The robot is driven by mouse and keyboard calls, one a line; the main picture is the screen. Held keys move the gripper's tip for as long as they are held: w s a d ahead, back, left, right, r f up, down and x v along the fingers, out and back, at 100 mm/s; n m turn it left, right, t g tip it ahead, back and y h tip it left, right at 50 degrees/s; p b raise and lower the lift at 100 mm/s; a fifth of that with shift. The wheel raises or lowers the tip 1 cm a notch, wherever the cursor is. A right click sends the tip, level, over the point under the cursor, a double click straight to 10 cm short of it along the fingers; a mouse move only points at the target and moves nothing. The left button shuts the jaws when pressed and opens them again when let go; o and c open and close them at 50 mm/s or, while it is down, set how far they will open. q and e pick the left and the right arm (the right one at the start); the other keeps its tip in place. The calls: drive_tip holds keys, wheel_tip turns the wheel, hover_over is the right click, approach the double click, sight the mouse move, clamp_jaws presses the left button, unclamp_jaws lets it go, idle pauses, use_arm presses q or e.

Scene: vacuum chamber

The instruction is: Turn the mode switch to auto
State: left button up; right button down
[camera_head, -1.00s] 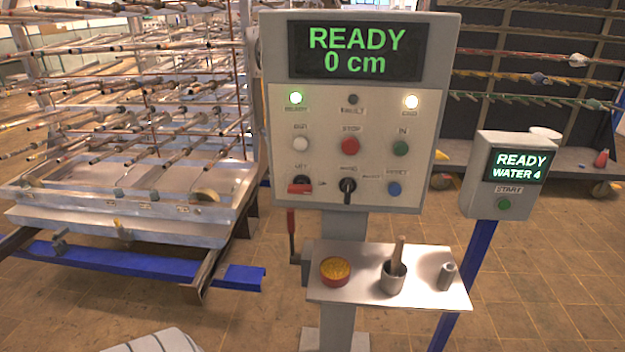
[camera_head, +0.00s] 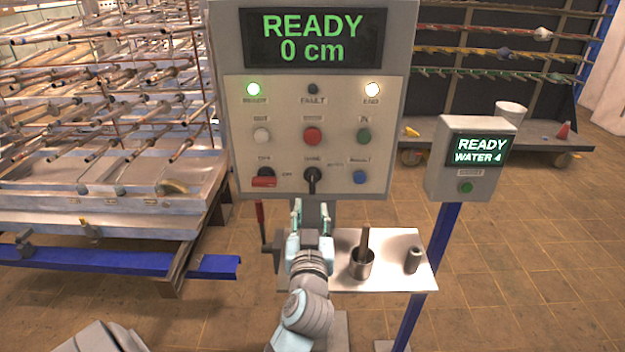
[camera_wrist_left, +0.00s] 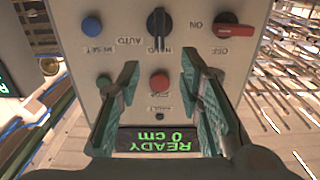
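The mode switch (camera_head: 312,180) is a black knob low in the middle of the grey control panel (camera_head: 225,110); its handle stands upright. In the left wrist view the panel appears upside down, and the mode switch (camera_wrist_left: 159,28) sits between the labels HAND and AUTO, its handle in line with HAND. My left gripper (camera_head: 311,208) is in front of and just below the switch in the head view, open and empty. In the left wrist view its spread fingers (camera_wrist_left: 160,64) point towards the switch, apart from it. My right gripper is not in view.
A red rotary switch (camera_head: 264,181) is left of the mode switch and a blue button (camera_head: 360,177) right of it. A shelf (camera_head: 400,240) below holds a mortar with pestle (camera_head: 362,262) and a small grey cylinder (camera_head: 413,260).

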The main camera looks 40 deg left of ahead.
sight(312, 180)
use_arm(q)
drive_tip(key=x, duration=1.2)
drive_tip(key=shift+w+a+p, duration=0.15)
drive_tip(key=shift+w+p, duration=0.05)
drive_tip(key=shift+p, duration=0.2)
drive_tip(key=shift+c, duration=0.2)
drive_tip(key=shift+f, duration=0.1)
clamp_jaws()
